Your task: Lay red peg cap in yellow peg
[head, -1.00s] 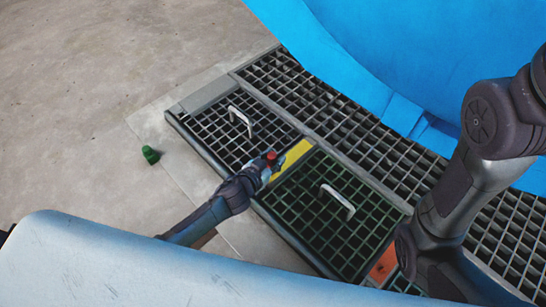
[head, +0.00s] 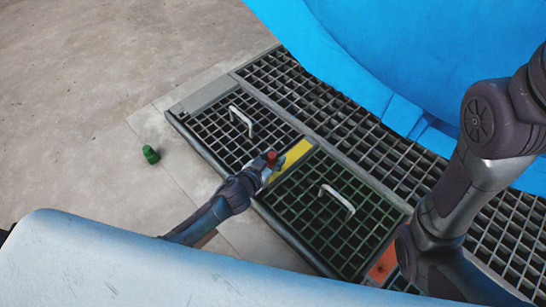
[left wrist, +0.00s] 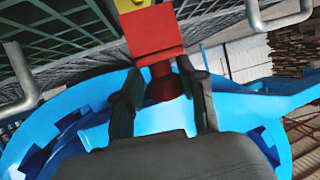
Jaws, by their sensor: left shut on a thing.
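The red peg cap (head: 271,156) is in my left gripper (head: 266,166), just above the near end of a yellow strip (head: 292,159) between two grating panels. In the left wrist view the red cap (left wrist: 153,38) has a square block head and a rounder part between the two fingers of my left gripper (left wrist: 157,75). A bit of yellow (left wrist: 131,5) shows at the top edge there, right behind the cap. The gripper hides the near part of the strip, and I cannot tell whether cap and yellow touch. My right gripper is out of view.
A green cap (head: 151,154) lies on the concrete floor at the left. Metal handles (head: 240,121) (head: 337,201) stand up from the grating panels. An orange-red strip (head: 383,264) lies by my right arm. A large blue body (head: 400,60) rises at the back right.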

